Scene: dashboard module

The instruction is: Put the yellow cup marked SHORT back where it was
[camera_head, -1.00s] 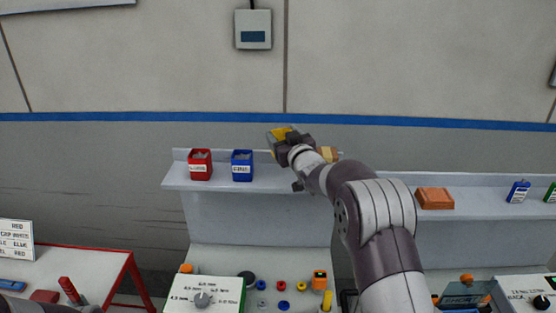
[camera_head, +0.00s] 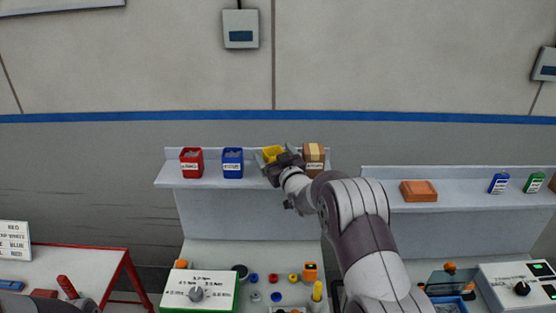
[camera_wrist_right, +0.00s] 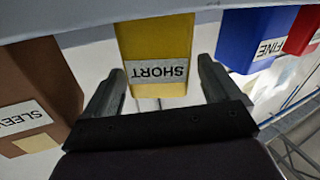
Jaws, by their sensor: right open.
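The yellow cup marked SHORT (camera_head: 273,153) is at the shelf, between the blue cup and the brown cup. In the right wrist view it shows upside down (camera_wrist_right: 157,50), with its SHORT label facing me, and it appears to stand on the shelf. My right gripper (camera_head: 275,163) is in front of it and hides its lower part in the head view. In the right wrist view the gripper's fingers (camera_wrist_right: 158,88) are spread, one on each side of the cup's near end, with gaps visible. My left gripper is not in view.
The blue cup marked FINE (camera_head: 233,164) and a red cup (camera_head: 191,163) stand to the left on the shelf (camera_head: 205,183). The brown cup marked SLEEVE (camera_head: 314,157) stands close on the right.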

